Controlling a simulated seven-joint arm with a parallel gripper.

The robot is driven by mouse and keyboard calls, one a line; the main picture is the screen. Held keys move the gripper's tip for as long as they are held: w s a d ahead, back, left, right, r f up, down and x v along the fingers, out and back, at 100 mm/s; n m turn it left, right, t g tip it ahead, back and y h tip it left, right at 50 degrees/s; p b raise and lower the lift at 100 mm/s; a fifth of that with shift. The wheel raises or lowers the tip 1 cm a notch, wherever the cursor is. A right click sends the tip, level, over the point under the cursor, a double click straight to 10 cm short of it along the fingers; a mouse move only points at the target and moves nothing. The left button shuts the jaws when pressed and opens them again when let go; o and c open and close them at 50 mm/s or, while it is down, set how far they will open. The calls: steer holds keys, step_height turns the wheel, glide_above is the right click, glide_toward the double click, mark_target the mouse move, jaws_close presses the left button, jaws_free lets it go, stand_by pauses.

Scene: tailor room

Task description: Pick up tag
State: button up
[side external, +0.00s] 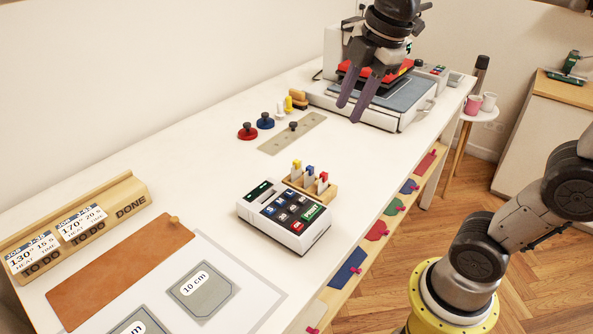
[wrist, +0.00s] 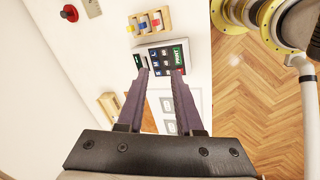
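No single thing is plainly marked as the tag. Two white printed cards, one reading 130° (side external: 32,253) and one reading 170° (side external: 82,226), stand on the wooden rack (side external: 132,190) at the left. Small white pieces with coloured tops, including a blue one (side external: 310,171), stand in a wooden holder behind the label printer (side external: 285,215). The holder also shows in the wrist view (wrist: 136,30), beyond the printer (wrist: 160,52). My gripper (side external: 350,110) is above the table near the press, fingers apart and empty. Its fingertips (wrist: 160,72) point toward the printer in the wrist view.
A heat press (side external: 385,105) stands at the far end. Red (side external: 248,131) and blue (side external: 265,121) knobbed pieces sit beside a beige strip (side external: 292,133).

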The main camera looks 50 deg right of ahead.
steer(key=w+d+n+g, duration=0.1)
steer(key=w+d+n, duration=0.15)
steer(key=w, duration=0.45)
steer(key=n+g, duration=0.1)
steer(key=g, duration=0.2)
glide_above(296, 160)
step_height(296, 160, down, 17)
steer(key=shift+a+r, duration=0.15)
steer(key=shift+s+f, duration=0.1)
steer(key=shift+f, duration=2.85)
steer(key=shift+c, duration=0.2)
jaws_close()
